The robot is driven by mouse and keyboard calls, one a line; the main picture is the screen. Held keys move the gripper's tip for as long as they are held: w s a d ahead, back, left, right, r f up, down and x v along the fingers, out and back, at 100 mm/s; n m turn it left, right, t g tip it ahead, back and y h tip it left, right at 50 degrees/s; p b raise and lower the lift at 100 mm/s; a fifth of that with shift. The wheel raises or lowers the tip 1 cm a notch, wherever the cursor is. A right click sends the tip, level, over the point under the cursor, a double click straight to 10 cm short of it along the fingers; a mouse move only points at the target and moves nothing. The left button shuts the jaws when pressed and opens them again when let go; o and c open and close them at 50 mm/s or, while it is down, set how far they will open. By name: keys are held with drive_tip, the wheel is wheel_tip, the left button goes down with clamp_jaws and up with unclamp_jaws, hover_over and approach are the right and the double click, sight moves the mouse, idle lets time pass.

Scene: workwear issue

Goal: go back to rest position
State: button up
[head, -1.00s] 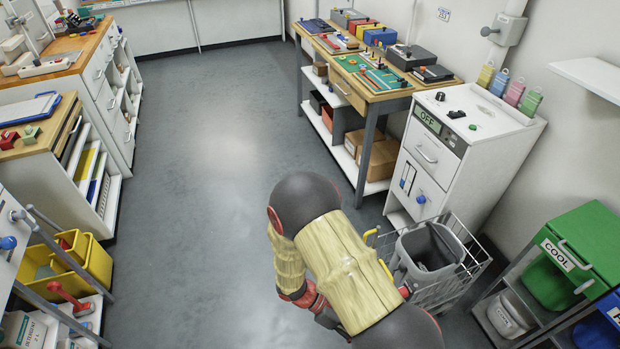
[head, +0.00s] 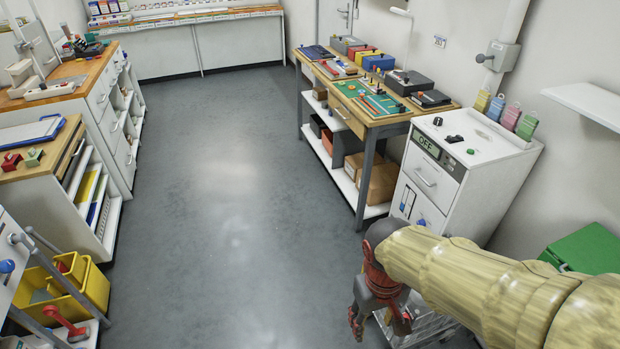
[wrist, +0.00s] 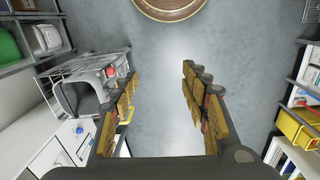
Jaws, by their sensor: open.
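My gripper (head: 380,318) hangs at the lower right of the head view, at the end of my tan-sleeved arm, in front of the white cabinet. In the wrist view my gripper (wrist: 160,92) shows two padded fingers spread wide apart. Only grey floor lies between them, and nothing is held. The wire cart (wrist: 72,72) with a grey bin (wrist: 85,97) stands to the left of the fingers in the wrist view. In the head view my arm hides most of that cart.
The white cabinet (head: 475,180) with an OFF display stands beside the wooden workbench (head: 375,112). A green box (head: 585,250) is at the right. Shelving and a yellow bucket (head: 85,285) line the left. The floor (head: 225,200) in the middle is clear.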

drive_tip(key=s+d+r+m+t, duration=0.1)
drive_tip(key=d+r+t, duration=0.1)
drive_tip(key=r, duration=0.5)
drive_tip(key=s+d+r+m+t, duration=0.1)
drive_tip(key=d+r+m+t, duration=0.1)
drive_tip(key=r, duration=0.5)
drive_tip(key=shift+s+d+r+t+y+p, duration=0.15)
drive_tip(key=shift+s+d+t+y+p, duration=0.15)
drive_tip(key=shift+d+t, duration=0.5)
